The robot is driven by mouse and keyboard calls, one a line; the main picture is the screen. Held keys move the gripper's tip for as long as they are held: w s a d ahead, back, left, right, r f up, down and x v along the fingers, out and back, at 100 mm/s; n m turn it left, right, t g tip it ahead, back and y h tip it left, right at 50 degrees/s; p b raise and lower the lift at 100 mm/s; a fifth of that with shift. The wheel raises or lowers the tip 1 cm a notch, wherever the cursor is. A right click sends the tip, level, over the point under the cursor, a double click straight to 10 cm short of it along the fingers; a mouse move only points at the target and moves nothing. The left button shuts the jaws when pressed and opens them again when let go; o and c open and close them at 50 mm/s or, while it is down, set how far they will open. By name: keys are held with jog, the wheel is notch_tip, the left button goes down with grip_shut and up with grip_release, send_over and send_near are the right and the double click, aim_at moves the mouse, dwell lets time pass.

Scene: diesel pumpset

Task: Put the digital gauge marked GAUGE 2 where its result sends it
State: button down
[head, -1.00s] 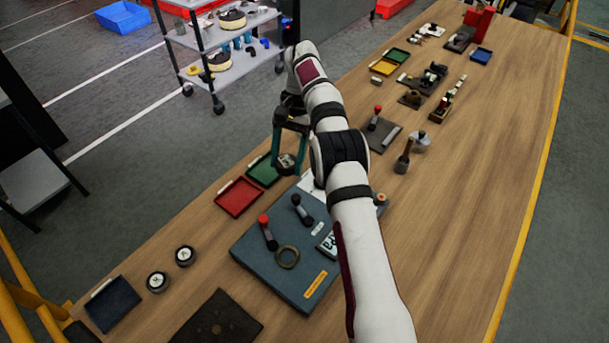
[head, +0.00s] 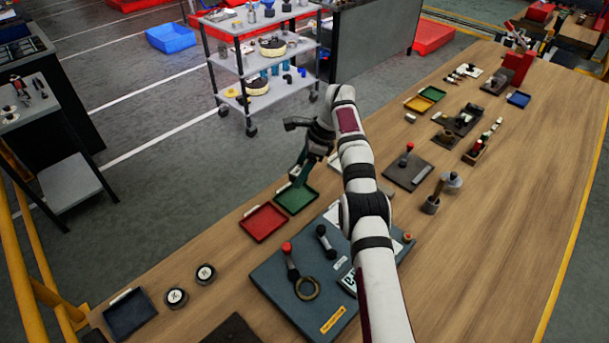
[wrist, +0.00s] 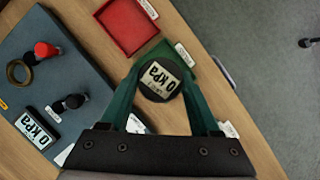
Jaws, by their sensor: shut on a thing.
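A round dark digital gauge (wrist: 159,80) is between the fingers of my gripper (wrist: 160,86) in the wrist view. Its display reads 0 kPa, upside down in the picture; the small line beside the reading is too small to read surely. My gripper is shut on it. In the head view my gripper (head: 298,180) is at the green tray (head: 296,200), and the gauge is hard to make out. The green tray (wrist: 193,99) shows behind the gauge in the wrist view; I cannot tell whether they touch. The red tray (head: 263,223) is beside the green one.
A blue-grey board (head: 275,280) carries red- and black-topped levers, a ring and another 0 kPa display (wrist: 36,128). Two round dials (head: 176,297) (head: 205,273) and a dark blue tray (head: 130,316) lie at left. More fixtures stand farther along the bench.

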jog(key=shift+w+a+f+m+t, duration=0.1)
jog(key=shift+w+a+m+t, duration=0.1)
jog(key=shift+w+m, duration=0.3)
jog(key=shift+w+a+f+m+t, duration=0.1)
jog(key=shift+w+a+m+t, duration=0.1)
jog(key=shift+m, duration=0.5)
jog(key=shift+f, duration=3.6)
jog(key=shift+f, duration=0.3)
jog(key=shift+c, duration=0.2)
grip_release()
jog(key=shift+r, duration=3.5)
